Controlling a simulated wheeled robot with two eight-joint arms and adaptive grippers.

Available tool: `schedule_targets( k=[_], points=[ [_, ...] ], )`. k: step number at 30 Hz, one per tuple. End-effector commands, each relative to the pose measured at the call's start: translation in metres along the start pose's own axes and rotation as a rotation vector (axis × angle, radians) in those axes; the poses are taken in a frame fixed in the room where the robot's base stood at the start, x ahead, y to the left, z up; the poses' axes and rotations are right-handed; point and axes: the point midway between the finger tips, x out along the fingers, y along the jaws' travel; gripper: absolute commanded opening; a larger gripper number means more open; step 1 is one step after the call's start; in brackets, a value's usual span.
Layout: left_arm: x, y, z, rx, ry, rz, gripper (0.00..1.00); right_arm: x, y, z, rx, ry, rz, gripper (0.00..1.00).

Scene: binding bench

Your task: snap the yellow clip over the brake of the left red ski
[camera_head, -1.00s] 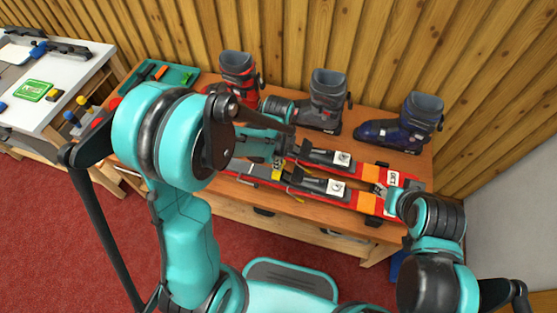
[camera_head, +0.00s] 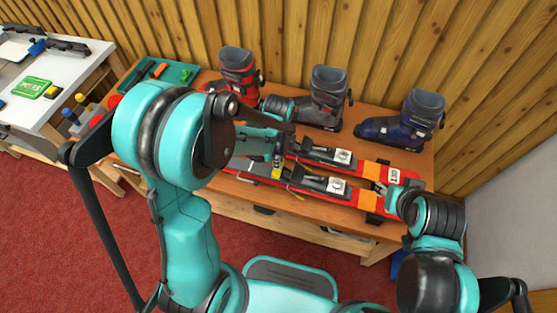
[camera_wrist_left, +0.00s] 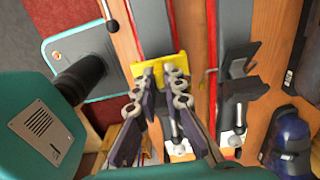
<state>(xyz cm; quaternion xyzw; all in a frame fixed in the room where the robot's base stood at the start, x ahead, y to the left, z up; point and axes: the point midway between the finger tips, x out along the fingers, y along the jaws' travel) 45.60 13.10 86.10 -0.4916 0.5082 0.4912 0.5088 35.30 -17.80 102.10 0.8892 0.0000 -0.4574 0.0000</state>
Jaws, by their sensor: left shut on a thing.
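Two red skis with grey-black bindings lie side by side on the bench: the near ski (camera_head: 320,199) and the far ski (camera_head: 350,168). In the left wrist view the near one is the left ski (camera_wrist_left: 151,28). My left gripper (camera_wrist_left: 163,86) is shut on the yellow clip (camera_wrist_left: 160,67), pointing down at that ski. The clip (camera_head: 278,170) overlaps the ski behind its binding; whether it touches the brake I cannot tell. My left arm hides part of both skis. My right gripper (camera_head: 381,188) is low at the skis' right part, its fingers too small to read.
A red boot (camera_head: 238,72), a grey boot (camera_head: 325,98) and a blue boot (camera_head: 405,125) stand along the back of the wooden bench (camera_head: 300,217). A teal tray (camera_head: 175,76) with tools is at the back left. A white table (camera_head: 60,70) stands further left.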

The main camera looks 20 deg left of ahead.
Motion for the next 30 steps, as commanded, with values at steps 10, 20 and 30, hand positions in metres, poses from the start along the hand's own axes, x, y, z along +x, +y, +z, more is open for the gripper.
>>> schedule_targets(
  k=[10,20,30],
  points=[
    [0.0,0.0,0.0,0.0,0.0,0.0,0.0,0.001,0.0,0.001,0.0,0.0,0.0,0.4],
    [0.007,0.0,0.0,0.0,0.0,0.0,0.0,0.006,0.0,0.004,0.0,0.0,0.0,0.4],
    [0.016,0.0,0.0,0.0,0.0,0.0,0.0,0.012,0.0,0.009,0.0,0.0,0.0,0.4]
  ],
)
